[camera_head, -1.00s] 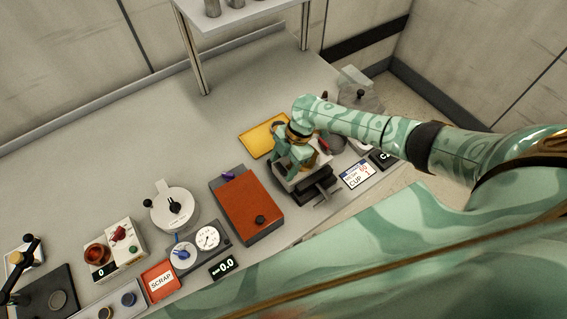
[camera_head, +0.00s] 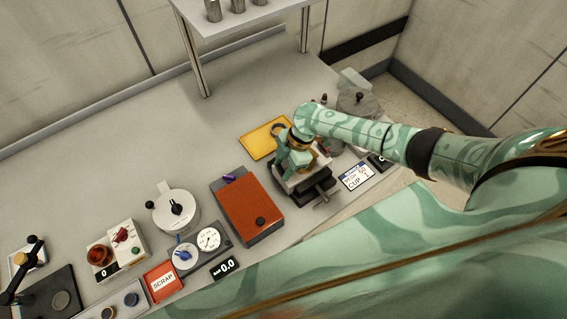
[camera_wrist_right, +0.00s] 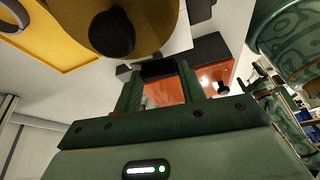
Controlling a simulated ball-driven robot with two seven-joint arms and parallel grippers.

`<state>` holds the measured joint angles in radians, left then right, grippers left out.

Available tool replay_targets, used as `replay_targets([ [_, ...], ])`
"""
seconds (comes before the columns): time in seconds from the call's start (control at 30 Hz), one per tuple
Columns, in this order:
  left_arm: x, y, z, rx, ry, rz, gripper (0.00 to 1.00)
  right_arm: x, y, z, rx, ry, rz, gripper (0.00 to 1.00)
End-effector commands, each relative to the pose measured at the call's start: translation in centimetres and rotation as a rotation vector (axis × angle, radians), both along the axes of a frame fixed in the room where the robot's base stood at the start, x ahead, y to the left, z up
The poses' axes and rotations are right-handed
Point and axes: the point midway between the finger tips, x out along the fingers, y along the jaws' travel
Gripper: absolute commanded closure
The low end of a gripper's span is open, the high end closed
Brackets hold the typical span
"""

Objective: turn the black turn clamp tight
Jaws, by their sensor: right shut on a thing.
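My right gripper (camera_head: 288,165) is over a pale block (camera_head: 313,176) in a dark vise (camera_head: 305,195) on the bench. In the right wrist view, its fingers (camera_wrist_right: 158,72) are closed on a small black piece (camera_wrist_right: 158,68), which looks like the black turn clamp. The gripper hides most of the clamp in the head view. A brass-coloured round part (camera_wrist_right: 150,30) with a black knob (camera_wrist_right: 112,33) sits just beyond the fingers. How tight the clamp is, I cannot tell. My left gripper is not in view.
A yellow tray (camera_head: 257,146) lies behind the vise. An orange-red box (camera_head: 250,208) stands to its left, and a grey lidded pot (camera_head: 357,101) to its right. A CUP label (camera_head: 355,177) lies to the right. The bench at back left is clear.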

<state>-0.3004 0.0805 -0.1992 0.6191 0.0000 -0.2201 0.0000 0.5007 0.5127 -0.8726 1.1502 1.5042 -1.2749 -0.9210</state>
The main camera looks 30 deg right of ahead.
Motion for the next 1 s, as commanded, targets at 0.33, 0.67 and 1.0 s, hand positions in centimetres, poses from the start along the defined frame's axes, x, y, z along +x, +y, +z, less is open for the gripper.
replay_targets([
  [0.33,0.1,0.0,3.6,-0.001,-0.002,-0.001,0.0,-0.3,0.1,0.4,0.0,0.001,-0.311,0.83],
  [0.67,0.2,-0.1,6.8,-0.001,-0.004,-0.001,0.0,-0.4,0.2,0.5,0.0,0.001,-0.624,0.83],
  [1.0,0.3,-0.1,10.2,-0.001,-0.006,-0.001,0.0,-0.6,0.3,0.5,-0.001,0.002,-0.948,0.83],
])
